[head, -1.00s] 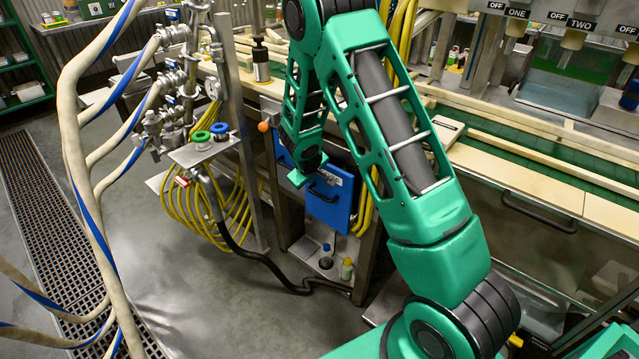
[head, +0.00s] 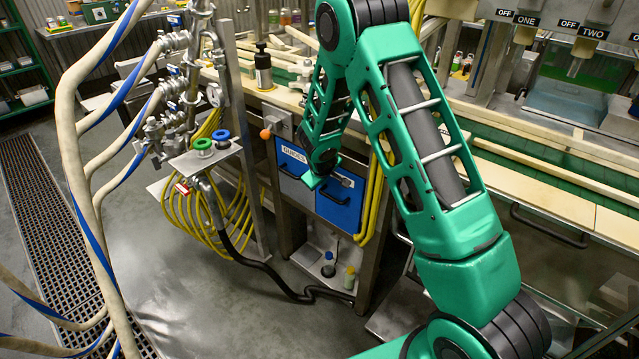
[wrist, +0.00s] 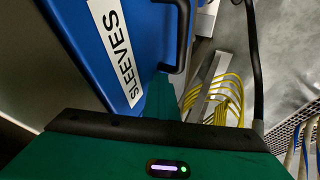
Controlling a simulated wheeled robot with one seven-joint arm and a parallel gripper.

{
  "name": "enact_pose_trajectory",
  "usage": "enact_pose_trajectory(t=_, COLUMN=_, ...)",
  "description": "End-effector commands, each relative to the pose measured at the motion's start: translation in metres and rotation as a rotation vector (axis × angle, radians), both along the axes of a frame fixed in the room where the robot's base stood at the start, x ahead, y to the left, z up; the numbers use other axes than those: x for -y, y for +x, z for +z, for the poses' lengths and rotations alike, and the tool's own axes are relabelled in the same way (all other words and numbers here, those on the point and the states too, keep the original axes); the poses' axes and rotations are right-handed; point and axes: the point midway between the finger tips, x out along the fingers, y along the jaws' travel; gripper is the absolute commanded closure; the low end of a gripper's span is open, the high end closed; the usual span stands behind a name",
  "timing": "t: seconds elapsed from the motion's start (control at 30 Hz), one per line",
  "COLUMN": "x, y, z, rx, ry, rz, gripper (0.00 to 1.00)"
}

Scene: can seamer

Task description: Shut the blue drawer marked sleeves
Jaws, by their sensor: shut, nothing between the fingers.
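The blue sleeves drawer (head: 340,212) is on the front of the bench, right of my gripper in the head view. My gripper (head: 314,182) is shut and empty, close to the drawer front near the handle. The wrist view shows a green finger (wrist: 160,97) below the handle; contact is unclear.
Yellow hoses (head: 375,195) hang right of the drawers, and more coil at left. An orange knob (head: 265,134) is above left. Small bottles (head: 328,266) stand on a low shelf below. A black hose (head: 262,277) lies on the floor. The floor in front is mostly clear.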

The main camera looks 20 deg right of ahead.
Motion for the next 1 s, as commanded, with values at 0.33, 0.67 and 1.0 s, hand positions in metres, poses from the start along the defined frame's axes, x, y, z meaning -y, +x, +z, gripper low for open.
enact_pose_trajectory(t=0.33, x=-0.018, y=-0.012, z=0.0, rx=-0.001, ry=-0.007, rz=-0.009, gripper=1.0)
enact_pose_trajectory(t=0.67, x=-0.039, y=-0.046, z=0.044, rx=0.002, ry=-0.001, rz=-0.009, gripper=1.0)
enact_pose_trajectory(t=1.0, x=-0.048, y=-0.069, z=0.076, rx=0.001, ry=-0.001, rz=-0.01, gripper=1.0)
